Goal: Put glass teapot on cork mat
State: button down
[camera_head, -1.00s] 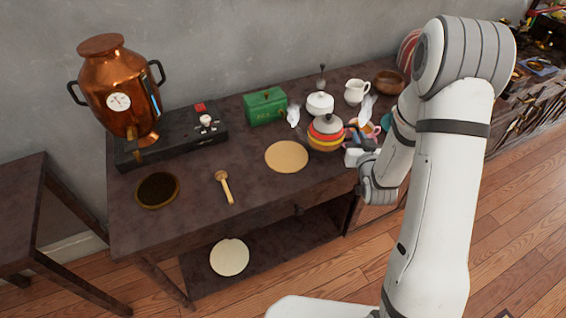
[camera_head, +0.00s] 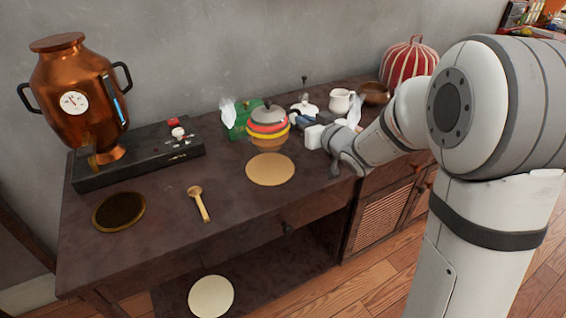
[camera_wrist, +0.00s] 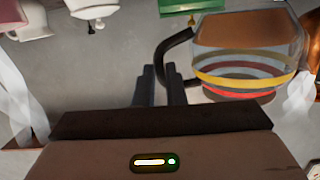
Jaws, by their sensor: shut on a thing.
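The glass teapot (camera_head: 268,128), banded in red and yellow with a grey lid, is just behind the cork mat in the head view. In the wrist view its see-through body (camera_wrist: 248,62) and black handle (camera_wrist: 168,52) appear upside down. My gripper (camera_head: 302,124) reaches in from the right and is shut on the handle; its dark fingers (camera_wrist: 160,87) show at the handle's end. The teapot seems held above the table, but its bottom gap is unclear. The tan round cork mat (camera_head: 270,170) lies flat on the table, empty.
A green box (camera_head: 241,120) and a white pot (camera_head: 304,107) stand behind. A white jug (camera_head: 341,101) is at right. A wooden spoon (camera_head: 199,204), a dark round mat (camera_head: 119,212) and a copper urn (camera_head: 74,100) are left. Bare tabletop surrounds the mat's front.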

notch_tip(320, 180, down, 8)
jog(key=shift+f+b, duration=0.1)
jog(key=shift+b, duration=0.9)
jog(key=c, duration=1.5)
grip_release()
jog(key=s+d+m+g+h+p, duration=0.2)
jog(key=s+d+m+g+h, duration=0.3)
jog(key=s+d+h, duration=0.85)
jog(key=s+d+m+g+y, duration=0.1)
jog(key=s+g+y, duration=0.3)
jog(key=s, duration=1.4)
jog(key=g, duration=0.2)
jog(key=shift+d+g, duration=0.4)
